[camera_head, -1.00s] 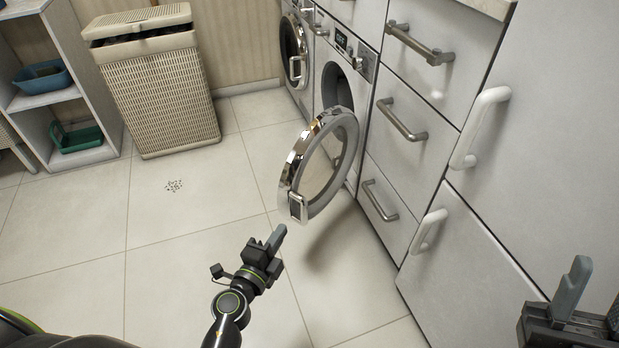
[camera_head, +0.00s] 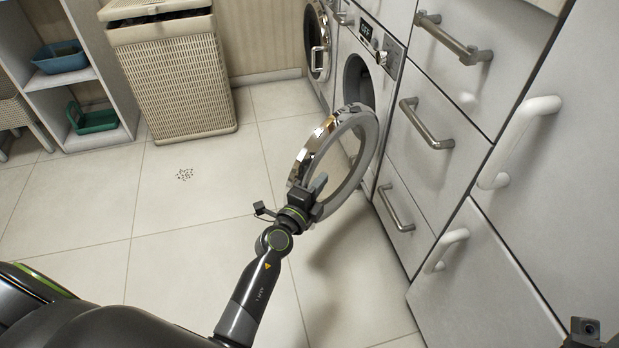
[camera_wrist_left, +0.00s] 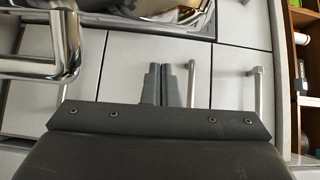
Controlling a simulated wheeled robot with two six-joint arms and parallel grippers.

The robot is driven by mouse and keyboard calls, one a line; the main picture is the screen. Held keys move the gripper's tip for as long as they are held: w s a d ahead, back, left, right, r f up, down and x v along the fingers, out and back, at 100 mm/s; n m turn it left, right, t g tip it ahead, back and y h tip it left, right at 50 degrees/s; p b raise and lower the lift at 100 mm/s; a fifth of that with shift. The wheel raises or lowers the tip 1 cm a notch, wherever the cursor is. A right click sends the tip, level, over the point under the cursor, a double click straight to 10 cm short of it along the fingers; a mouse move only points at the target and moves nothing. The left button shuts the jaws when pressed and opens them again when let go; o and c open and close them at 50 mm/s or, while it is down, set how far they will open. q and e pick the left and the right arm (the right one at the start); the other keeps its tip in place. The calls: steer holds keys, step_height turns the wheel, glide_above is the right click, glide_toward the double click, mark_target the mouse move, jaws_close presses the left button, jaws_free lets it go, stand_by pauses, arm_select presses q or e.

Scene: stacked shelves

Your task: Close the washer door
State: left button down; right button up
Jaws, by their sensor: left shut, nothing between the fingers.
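The washer (camera_head: 386,52) stands at the upper middle of the head view, its round opening partly showing. Its round door (camera_head: 366,153), with a chrome rim and clear middle, stands wide open. My left gripper (camera_head: 319,182) is shut and empty at the door's near lower edge and covers part of it; I cannot tell whether they touch. In the left wrist view the shut fingers (camera_wrist_left: 170,84) point forward, with a chrome door handle (camera_wrist_left: 66,42) at upper left.
White drawers with metal handles (camera_head: 427,124) and cabinets with white handles (camera_head: 519,142) line the right. A second machine with a round door (camera_head: 318,45) is farther back. A wicker hamper (camera_head: 180,85) and shelf (camera_head: 96,70) stand at the back left. The tiled floor is clear.

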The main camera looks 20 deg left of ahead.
mark_target(309, 177)
arm_select(q)
steer(key=shift+w+a+f, duration=0.1)
steer(key=shift+w+a, duration=0.2)
steer(key=shift+a, duration=0.45)
steer(key=shift+w+a, duration=0.25)
steer(key=shift+a, duration=0.5)
steer(key=shift+b, duration=0.3)
